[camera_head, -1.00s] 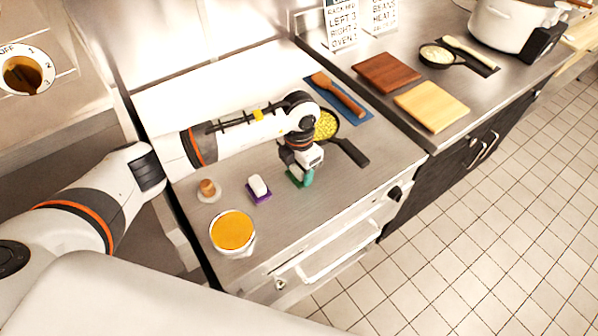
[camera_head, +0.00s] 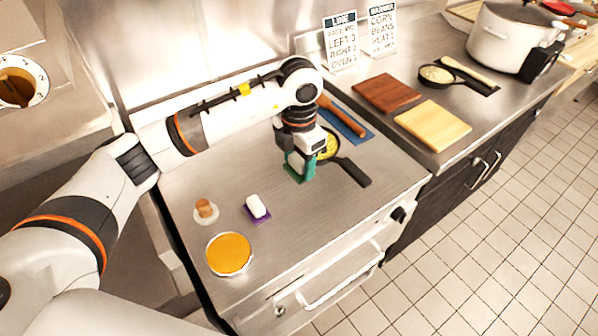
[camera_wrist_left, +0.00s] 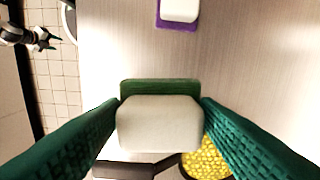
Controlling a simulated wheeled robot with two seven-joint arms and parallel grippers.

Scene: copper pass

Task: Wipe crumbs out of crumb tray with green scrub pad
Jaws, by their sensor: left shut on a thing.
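The green scrub pad (camera_wrist_left: 160,88) has a pale block on top of a green layer. In the left wrist view it sits between the green fingers of my left gripper (camera_wrist_left: 160,118), which touch both its sides. In the head view my left gripper (camera_head: 300,168) is over the steel worktop, left of the small pan, and hides most of the pad; it appears a little above the surface. I cannot make out a crumb tray or crumbs for certain. My right gripper is not seen in the head view.
A purple pad with a white top (camera_head: 257,208), a cork-topped item (camera_head: 205,210) and an orange-filled bowl (camera_head: 229,254) stand left. A pan of yellow food (camera_head: 347,168) and a blue mat (camera_head: 345,121) lie behind right. The front worktop is clear.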

